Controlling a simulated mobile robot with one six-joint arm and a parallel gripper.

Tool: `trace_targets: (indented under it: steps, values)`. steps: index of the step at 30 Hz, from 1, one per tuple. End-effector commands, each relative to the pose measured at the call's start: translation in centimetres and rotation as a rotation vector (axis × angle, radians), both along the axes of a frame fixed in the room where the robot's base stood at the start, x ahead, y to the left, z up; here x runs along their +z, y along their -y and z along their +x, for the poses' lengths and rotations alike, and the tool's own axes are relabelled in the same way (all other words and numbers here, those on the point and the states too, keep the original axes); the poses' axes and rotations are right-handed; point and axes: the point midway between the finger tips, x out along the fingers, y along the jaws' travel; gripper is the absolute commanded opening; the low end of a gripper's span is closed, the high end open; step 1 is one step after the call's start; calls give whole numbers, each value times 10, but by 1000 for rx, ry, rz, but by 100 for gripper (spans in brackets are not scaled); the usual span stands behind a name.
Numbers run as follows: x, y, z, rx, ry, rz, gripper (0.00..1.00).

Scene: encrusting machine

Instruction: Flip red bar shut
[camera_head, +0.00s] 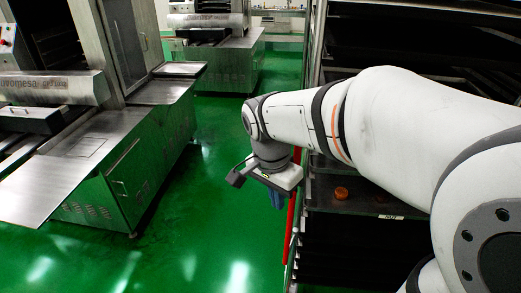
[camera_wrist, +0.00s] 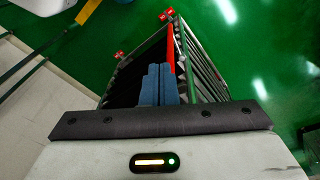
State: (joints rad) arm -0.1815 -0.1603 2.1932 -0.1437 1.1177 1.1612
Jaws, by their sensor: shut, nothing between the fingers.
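The red bar (camera_head: 290,226) runs upright along the front left edge of a dark tray rack (camera_head: 350,226). Its upper part is partly hidden by my wrist in the head view. In the wrist view the red bar (camera_wrist: 171,50) lies along the rack's edge, just beyond my fingertips and a little to the right. My gripper (camera_head: 278,202) points down beside the bar in the head view, slightly to its left. Its blue fingers (camera_wrist: 157,68) are together and empty. I cannot tell whether they touch the bar.
The rack holds several dark shelves, with an orange round item (camera_head: 341,193) on one. A steel machine (camera_head: 120,160) stands at the left, another (camera_head: 220,55) at the back. Green floor (camera_head: 215,220) between machine and rack is clear.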

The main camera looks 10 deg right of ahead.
Motion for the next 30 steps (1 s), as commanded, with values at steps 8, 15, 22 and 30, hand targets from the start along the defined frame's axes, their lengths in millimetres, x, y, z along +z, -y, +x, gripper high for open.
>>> trace_targets:
  steps: [8,15,22,30]
  values:
    - [21,-27,54,-588,9,-142,0]
    - [26,-45,80,-927,75,-244,0]
    - [25,-50,87,-1019,103,-269,0]
    - [25,-49,86,-1017,103,-269,0]
